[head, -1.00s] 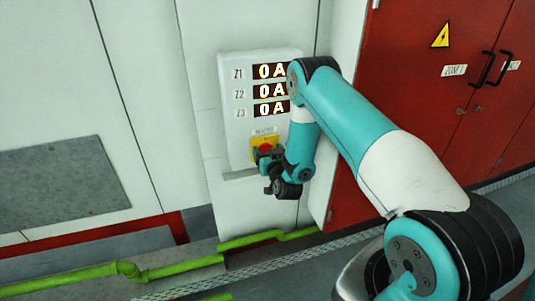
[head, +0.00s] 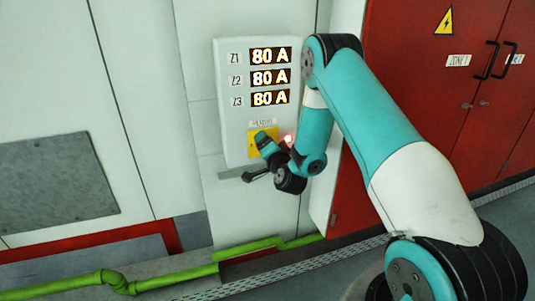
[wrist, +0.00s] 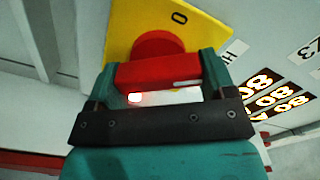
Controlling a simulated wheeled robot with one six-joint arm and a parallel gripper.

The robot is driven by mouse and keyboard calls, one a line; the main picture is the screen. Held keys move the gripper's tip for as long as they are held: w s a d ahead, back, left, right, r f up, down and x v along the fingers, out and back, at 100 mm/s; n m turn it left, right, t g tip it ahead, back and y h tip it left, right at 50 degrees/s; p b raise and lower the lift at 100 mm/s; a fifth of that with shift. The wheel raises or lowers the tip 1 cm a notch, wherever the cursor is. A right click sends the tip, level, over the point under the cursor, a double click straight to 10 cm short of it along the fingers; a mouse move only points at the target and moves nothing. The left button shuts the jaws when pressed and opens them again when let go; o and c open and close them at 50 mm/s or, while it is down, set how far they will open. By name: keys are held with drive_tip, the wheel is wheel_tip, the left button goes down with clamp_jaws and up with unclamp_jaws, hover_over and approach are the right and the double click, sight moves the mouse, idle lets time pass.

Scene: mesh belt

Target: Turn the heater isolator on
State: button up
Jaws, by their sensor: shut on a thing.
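The heater isolator is a yellow plate (head: 256,151) with a red rotary handle (wrist: 158,73), low on the pale wall panel. In the wrist view the handle's red bar lies between my two teal fingers, in front of a round red hub, and an "O" mark shows on the yellow plate (wrist: 190,25). My gripper (head: 268,147) is shut on the handle, with a finger on each end of the bar. In the head view my gripper is tilted and hides the handle. Three displays, Z1 (head: 271,56), Z2 (head: 270,77) and Z3 (head: 270,98), each read 80 A.
A small red lamp (head: 288,138) glows beside my gripper. A grey ledge (head: 231,173) juts out just below the isolator. Red cabinet doors (head: 440,85) with black handles stand to the right. A green pipe (head: 165,283) runs low along the wall.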

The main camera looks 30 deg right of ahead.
drive_tip(key=m, duration=0.1)
drive_tip(key=m+b, duration=0.1)
drive_tip(key=m, duration=0.1)
drive_tip(key=shift+f+m+b, duration=0.25)
drive_tip(key=shift+m+b, duration=0.5)
drive_tip(key=shift+m, duration=1.15)
